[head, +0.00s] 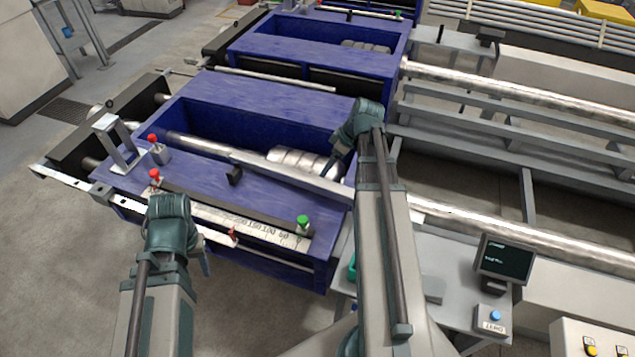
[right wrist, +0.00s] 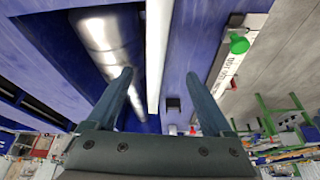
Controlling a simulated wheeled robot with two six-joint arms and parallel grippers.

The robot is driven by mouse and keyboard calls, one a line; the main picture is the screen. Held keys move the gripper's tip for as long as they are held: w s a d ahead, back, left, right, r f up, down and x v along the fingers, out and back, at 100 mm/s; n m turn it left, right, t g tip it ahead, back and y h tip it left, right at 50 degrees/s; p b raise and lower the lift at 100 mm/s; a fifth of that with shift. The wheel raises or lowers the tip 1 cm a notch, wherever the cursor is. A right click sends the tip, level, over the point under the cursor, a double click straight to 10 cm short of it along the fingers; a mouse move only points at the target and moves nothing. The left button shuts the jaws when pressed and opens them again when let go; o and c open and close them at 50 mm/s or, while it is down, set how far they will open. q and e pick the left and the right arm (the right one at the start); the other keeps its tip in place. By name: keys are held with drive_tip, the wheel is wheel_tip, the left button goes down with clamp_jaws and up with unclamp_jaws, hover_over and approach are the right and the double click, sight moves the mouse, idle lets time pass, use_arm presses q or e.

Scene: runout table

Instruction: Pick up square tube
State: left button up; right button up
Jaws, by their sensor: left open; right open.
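A pale grey square tube (head: 290,178) lies slantwise across the blue machine (head: 240,90), along the front edge of its open trough. In the right wrist view the tube (right wrist: 158,45) runs down the picture between the lines of my two fingers. My right gripper (head: 340,165) is open and empty over the tube's right part, its fingers (right wrist: 158,76) on either side of it in the picture. I cannot tell the gap in height. My left gripper (head: 205,264) is open in front of the machine, near the scale, apart from the tube. Its fingers are partly hidden.
A shiny roller (head: 295,158) lies in the trough behind the tube. Red knobs (head: 154,175) and a green knob (head: 303,222) stand up by the white scale (head: 262,226). A small black block (head: 234,175) sits in front of the tube. A monitor (head: 504,258) stands at right.

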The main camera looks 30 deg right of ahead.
sight(319, 182)
drive_tip(key=b+x, duration=0.7)
drive_tip(key=x, duration=0.1)
drive_tip(key=shift+d+f+b, duration=0.2)
drive_tip(key=shift+b, duration=0.2)
drive_tip(key=shift+w+a+f, duration=0.1)
drive_tip(key=shift+f, duration=0.05)
drive_tip(key=b+x, duration=0.5)
drive_tip(key=shift+f, duration=0.2)
drive_tip(key=shift+r, duration=0.1)
clamp_jaws()
idle(1.0)
